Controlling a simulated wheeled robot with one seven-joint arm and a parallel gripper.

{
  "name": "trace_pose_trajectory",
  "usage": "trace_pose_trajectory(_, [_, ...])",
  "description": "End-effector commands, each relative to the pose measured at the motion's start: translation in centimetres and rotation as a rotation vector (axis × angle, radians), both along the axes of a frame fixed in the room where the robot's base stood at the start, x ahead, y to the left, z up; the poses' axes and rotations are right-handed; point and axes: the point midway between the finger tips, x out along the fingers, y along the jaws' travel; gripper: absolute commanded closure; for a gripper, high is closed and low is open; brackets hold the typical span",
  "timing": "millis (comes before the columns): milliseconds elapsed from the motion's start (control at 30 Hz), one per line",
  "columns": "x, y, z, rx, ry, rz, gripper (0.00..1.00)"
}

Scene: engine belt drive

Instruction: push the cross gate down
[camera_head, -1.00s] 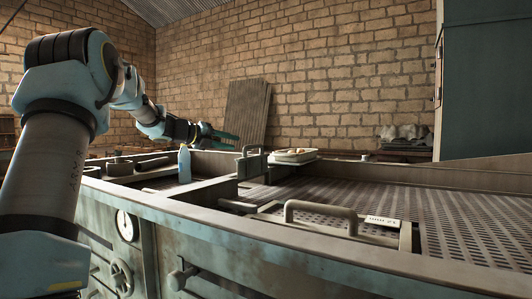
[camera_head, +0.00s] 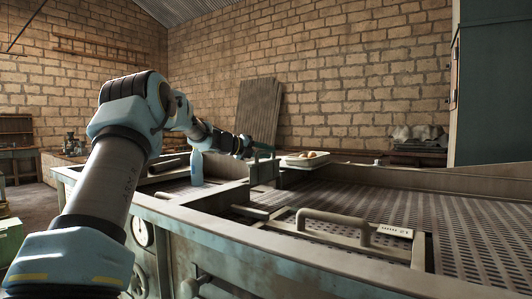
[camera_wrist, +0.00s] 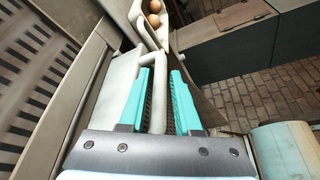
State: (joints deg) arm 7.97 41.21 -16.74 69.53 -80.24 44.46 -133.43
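The cross gate (camera_wrist: 112,85) is a pale upright plate with a bent bar handle (camera_wrist: 158,105), seen from above in the wrist view. In the head view, its handle (camera_head: 263,153) stands at the metal divider across the tank. My gripper (camera_wrist: 164,72) has its two teal fingers on either side of the handle bar. The pads lie very near the bar; whether they touch it is unclear. In the head view, my gripper (camera_head: 247,146) is at the handle's left, and the fingers are partly hidden.
A tray of eggs (camera_head: 305,159) sits just beyond the handle. A pale blue bottle (camera_head: 196,168) stands left of the gate. A handled frame (camera_head: 355,243) lies on the perforated deck (camera_head: 470,225) at front right.

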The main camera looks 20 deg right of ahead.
Motion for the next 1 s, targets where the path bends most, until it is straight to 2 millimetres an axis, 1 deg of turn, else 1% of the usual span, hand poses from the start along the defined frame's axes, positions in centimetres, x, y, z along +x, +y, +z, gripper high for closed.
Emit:
trace_pose_trajectory(33, [-0.01, 0.01, 0.01, 0.0, 0.0, 0.0, 0.68])
trace_pose_trajectory(67, [-0.01, 0.01, 0.01, 0.0, 0.0, 0.0, 0.7])
trace_pose_trajectory(333, [-0.02, 0.02, 0.03, 0.0, -0.001, 0.0, 1.0])
trace_pose_trajectory(1000, [-0.02, 0.03, 0.1, -0.001, -0.001, -0.001, 1.0])
